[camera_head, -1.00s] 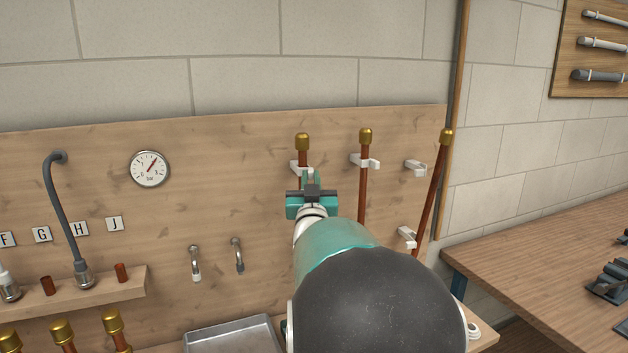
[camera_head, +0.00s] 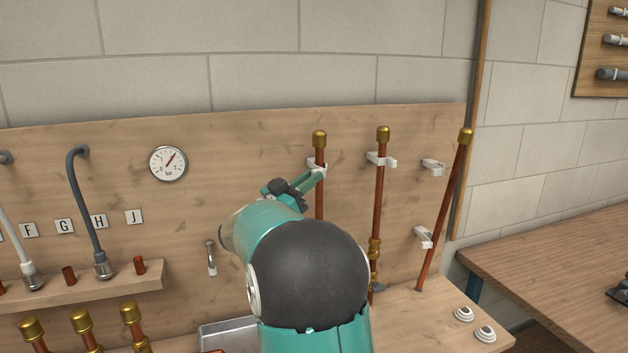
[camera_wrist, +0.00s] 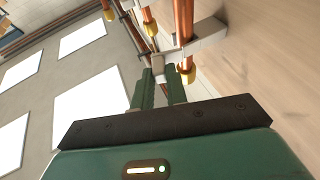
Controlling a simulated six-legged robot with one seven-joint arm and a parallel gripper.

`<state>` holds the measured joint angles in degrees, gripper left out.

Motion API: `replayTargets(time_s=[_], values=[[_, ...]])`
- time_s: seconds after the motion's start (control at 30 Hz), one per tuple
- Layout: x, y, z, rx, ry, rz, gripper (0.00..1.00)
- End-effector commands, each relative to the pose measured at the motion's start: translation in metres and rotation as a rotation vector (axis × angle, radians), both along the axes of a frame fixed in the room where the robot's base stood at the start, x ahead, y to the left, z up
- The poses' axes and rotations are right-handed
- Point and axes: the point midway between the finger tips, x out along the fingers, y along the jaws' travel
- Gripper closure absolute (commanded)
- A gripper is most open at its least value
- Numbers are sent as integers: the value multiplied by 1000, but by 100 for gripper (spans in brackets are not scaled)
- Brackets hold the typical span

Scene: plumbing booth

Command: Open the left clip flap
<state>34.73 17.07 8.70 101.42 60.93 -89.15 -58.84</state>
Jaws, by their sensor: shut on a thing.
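The left copper pipe (camera_head: 320,190) stands upright against the wooden board, with a brass cap on top. It sits in a white clip (camera_head: 313,162) just below the cap. My gripper (camera_head: 317,176) reaches up from the lower left, its fingertips at the front of this clip. In the wrist view my gripper (camera_wrist: 161,77) is shut on a small part of the white clip (camera_wrist: 205,36), which appears to be its flap. The fingers hide most of the flap, so I cannot tell how far it is swung.
A middle pipe (camera_head: 380,200) stands in its own clip to the right. A third pipe (camera_head: 443,210) leans beside two white clips. A pressure gauge (camera_head: 168,163) and grey hose (camera_head: 80,210) are at left. A metal tray (camera_head: 228,336) lies below.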

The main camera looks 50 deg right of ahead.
Motion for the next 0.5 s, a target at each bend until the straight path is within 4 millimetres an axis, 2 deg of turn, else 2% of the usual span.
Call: replayTargets(time_s=[0.2,0.5], values=[[7,2,0,0,0,-100,100],[8,2,0,-1,-1,-150,100]])
